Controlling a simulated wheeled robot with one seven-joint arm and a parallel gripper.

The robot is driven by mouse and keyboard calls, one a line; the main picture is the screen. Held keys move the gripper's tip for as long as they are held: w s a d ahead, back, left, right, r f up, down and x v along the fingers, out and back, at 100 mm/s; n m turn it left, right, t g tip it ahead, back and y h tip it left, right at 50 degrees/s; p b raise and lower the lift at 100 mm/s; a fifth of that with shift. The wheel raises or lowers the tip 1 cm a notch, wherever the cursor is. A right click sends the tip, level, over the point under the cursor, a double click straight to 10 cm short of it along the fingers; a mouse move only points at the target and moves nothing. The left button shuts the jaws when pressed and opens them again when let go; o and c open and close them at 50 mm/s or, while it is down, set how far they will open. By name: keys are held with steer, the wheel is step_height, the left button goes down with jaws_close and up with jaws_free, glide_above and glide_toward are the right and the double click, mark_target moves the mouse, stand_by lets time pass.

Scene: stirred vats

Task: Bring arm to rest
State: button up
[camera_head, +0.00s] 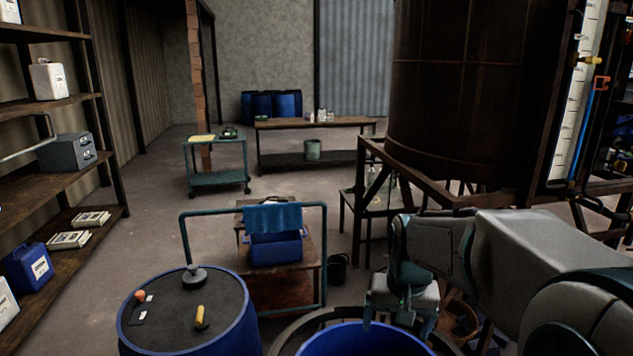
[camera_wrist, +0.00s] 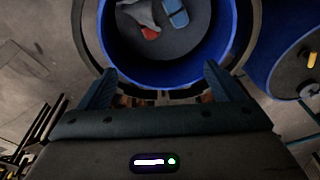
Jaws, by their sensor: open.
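The blue vat's wall (camera_wrist: 108,50) lies just beyond the fingers. Inside the vat are a grey-white piece, a red piece (camera_wrist: 150,33) and a blue piece (camera_wrist: 177,14); what they are I cannot tell.
A closed blue drum (camera_head: 185,310) with small items on its lid stands left of the vat. A cart (camera_head: 318,262) with a blue bin (camera_head: 277,249) stands behind. A dark tank (camera_head: 450,90) on a frame stands at right. Shelves (camera_head: 60,104) line the left; open floor lies between.

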steer(key=s+n+t, duration=0.2)
steer(key=s, duration=1.3)
steer(key=shift+s+r, duration=0.25)
steer(key=shift+r, duration=0.2)
